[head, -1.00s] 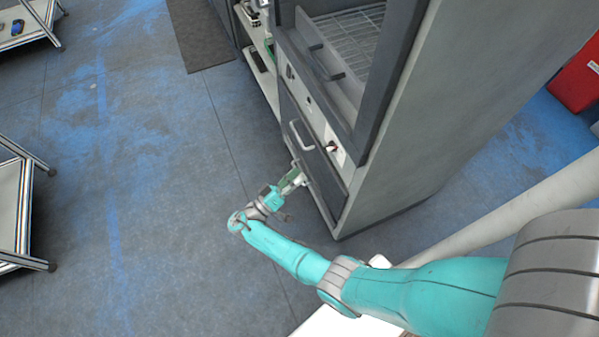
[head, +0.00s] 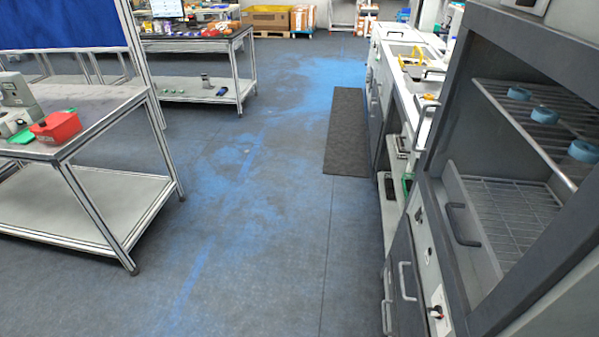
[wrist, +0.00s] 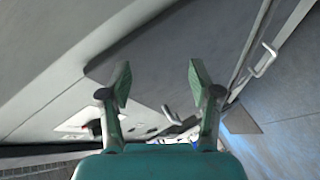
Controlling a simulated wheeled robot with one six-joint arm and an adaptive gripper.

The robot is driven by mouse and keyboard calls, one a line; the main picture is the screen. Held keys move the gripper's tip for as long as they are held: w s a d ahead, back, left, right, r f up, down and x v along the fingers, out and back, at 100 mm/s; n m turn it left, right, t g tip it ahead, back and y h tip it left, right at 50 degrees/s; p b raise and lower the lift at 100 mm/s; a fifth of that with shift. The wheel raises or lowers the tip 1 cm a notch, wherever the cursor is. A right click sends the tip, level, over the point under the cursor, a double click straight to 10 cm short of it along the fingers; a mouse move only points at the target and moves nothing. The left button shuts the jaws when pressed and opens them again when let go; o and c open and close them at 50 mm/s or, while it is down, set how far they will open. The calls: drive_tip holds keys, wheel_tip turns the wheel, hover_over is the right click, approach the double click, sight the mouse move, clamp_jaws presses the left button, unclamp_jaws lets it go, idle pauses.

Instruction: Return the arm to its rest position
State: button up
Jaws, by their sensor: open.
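My gripper (wrist: 160,85) shows in the wrist view with its two green fingers spread apart and nothing between them. It faces grey cabinet panels, with a metal handle (wrist: 264,60) at the upper right. I cannot tell its exact distance from the panels. My arm and gripper do not show in the head view now.
A grey cabinet (head: 455,262) with open wire shelves and blue rings (head: 544,115) stands close on the right. A workbench (head: 110,212) with a red bin (head: 56,127) stands on the left. Open floor (head: 250,230) lies between, with a dark mat (head: 346,132) further off.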

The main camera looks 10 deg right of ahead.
drive_tip(key=s+a+f+n+t+y, duration=0.1)
drive_tip(key=s+f+y, duration=0.15)
drive_tip(key=s, duration=0.25)
drive_tip(key=s+a+f+n+y, duration=0.1)
drive_tip(key=s+f+y, duration=0.1)
drive_tip(key=s+y, duration=0.15)
drive_tip(key=s+a+r+n+t+y, duration=0.2)
drive_tip(key=s+a+r+t+y, duration=0.15)
drive_tip(key=s+a, duration=0.35)
drive_tip(key=s+a+r+t+y, duration=0.1)
drive_tip(key=s+a+r+t, duration=0.1)
drive_tip(key=r, duration=0.9)
drive_tip(key=s+a+r+t+y, duration=0.1)
drive_tip(key=a+r+t+y, duration=0.1)
drive_tip(key=r, duration=1)
drive_tip(key=s+a+r+m+t+y, duration=0.1)
drive_tip(key=s+a+r+t, duration=0.1)
drive_tip(key=r, duration=1)
drive_tip(key=shift+s+t+y, duration=0.35)
drive_tip(key=shift+t, duration=0.3)
